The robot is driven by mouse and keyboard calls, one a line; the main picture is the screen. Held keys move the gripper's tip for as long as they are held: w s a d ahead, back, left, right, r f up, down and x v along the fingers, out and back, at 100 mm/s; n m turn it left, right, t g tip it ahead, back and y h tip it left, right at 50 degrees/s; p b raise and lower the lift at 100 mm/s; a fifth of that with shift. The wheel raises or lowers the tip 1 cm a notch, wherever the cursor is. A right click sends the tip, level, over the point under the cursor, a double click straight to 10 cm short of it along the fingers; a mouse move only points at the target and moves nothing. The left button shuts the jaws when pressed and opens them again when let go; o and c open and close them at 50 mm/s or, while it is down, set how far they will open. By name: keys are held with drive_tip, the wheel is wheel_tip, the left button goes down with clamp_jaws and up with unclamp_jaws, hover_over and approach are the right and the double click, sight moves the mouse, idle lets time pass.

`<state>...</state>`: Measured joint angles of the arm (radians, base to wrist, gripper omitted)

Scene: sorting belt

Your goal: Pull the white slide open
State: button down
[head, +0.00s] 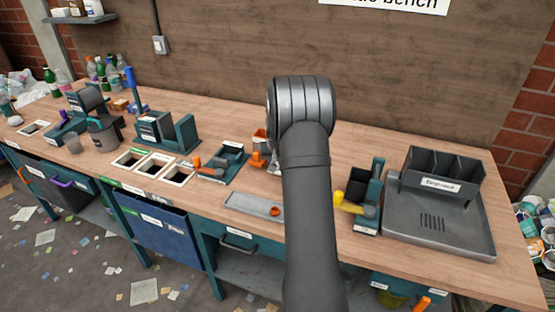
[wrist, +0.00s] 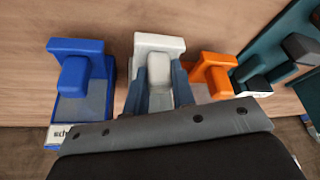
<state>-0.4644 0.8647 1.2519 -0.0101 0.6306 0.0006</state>
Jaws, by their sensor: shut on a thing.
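The white slide (wrist: 158,42) is in the middle of the wrist view, with a broad end bar and a raised grip block. My gripper (wrist: 160,84) has one dark blue-grey finger on each side of that block and is shut on it. The lower part of the slide is hidden by my gripper's body. In the head view my arm covers most of this spot, and my fingers are hidden.
A blue slide (wrist: 76,72) stands to the left of the white one, and an orange slide (wrist: 213,72) stands close on its right. In the head view, a grey tray (head: 254,204) lies nearer the bench's front edge.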

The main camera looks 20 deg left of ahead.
drive_tip(key=s, duration=0.4)
drive_tip(key=shift+s, duration=0.1)
drive_tip(key=shift+s+f, duration=0.1)
drive_tip(key=shift+s, duration=0.2)
drive_tip(key=c, duration=1.5)
unclamp_jaws()
drive_tip(key=shift+s, duration=0.1)
drive_tip(key=shift+r, duration=0.3)
drive_tip(key=v, duration=1.7)
